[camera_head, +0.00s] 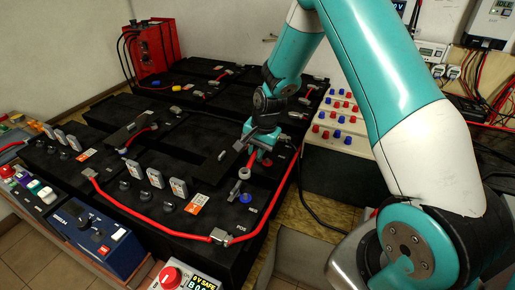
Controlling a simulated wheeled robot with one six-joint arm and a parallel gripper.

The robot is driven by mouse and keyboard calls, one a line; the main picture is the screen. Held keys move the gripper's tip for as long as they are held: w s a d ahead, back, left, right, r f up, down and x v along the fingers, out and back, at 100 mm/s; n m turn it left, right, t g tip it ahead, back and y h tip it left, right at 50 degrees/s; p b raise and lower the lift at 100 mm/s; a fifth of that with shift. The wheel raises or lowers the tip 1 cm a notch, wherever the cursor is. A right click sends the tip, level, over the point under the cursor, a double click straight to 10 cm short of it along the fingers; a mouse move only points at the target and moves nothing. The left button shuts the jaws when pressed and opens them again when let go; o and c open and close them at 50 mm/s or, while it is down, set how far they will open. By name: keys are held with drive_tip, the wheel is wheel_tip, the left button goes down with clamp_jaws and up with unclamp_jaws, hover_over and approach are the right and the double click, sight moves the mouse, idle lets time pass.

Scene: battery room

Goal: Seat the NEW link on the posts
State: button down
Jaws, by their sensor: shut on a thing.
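My gripper (256,151) is at the end of the teal and white arm, low over the right part of the black battery bank (200,215). It is shut on a short red link with a pale grey end (245,173), which I take to be the NEW link. The link's pale end hangs close above the battery top, near a blue cap (245,197) and a grey ring-like fitting (233,190). I cannot tell whether the link touches a post. The gripper hides the link's other end and what lies beneath it.
A long red cable (150,222) runs along the front battery to a lug (219,236) near the POS mark. Grey upright parts (178,188) stand along the bank. A white block with red and blue knobs (340,120) is behind right. A blue instrument (92,235) sits front left.

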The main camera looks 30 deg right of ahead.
wheel_tip(320, 180, down, 7)
drive_tip(key=b, duration=0.4)
drive_tip(key=shift+b, duration=0.35)
drive_tip(key=shift+s+a+r, duration=0.1)
drive_tip(key=shift+s+a, duration=0.1)
idle(0.4)
drive_tip(key=shift+f, duration=1.2)
idle(2.1)
drive_tip(key=c, duration=0.6)
unclamp_jaws()
drive_tip(key=shift+r, duration=0.1)
drive_tip(key=shift+r+p, duration=3)
drive_tip(key=shift+r, duration=0.9)
